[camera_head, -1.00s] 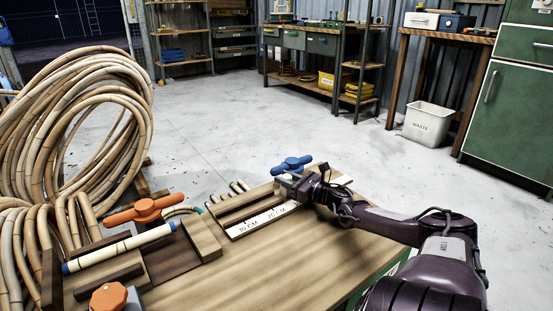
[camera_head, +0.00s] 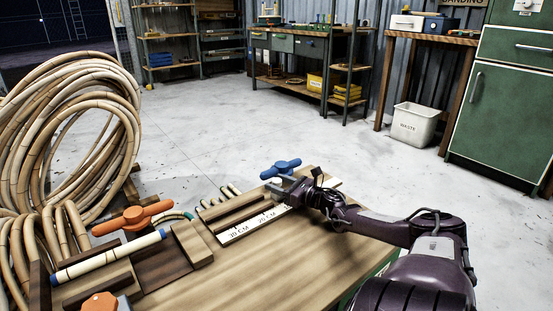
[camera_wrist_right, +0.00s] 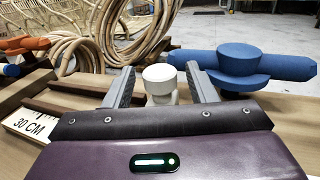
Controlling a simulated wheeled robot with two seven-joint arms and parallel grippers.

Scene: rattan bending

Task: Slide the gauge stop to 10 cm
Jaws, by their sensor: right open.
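The wooden measuring board lies on the bench, with a white scale strip (camera_head: 249,229) marked 30 CM and 20 CM in the head view. The 10 cm mark is hidden by my right gripper and arm. My right gripper (camera_head: 281,187) is low over the far part of the board. In the right wrist view, its two grey fingers are open (camera_wrist_right: 161,84), one on each side of a pale round knob (camera_wrist_right: 160,80), which appears to be the gauge stop. Gaps show beside the knob, and its lower part is hidden. My left gripper is not in view.
A blue handle (camera_head: 281,168) stands just beyond my right gripper. An orange handle (camera_head: 132,218) and a pale rod (camera_head: 108,255) are at the left of the bench. Rattan coils (camera_head: 70,135) stand further left. Bare bench top lies in front of the board.

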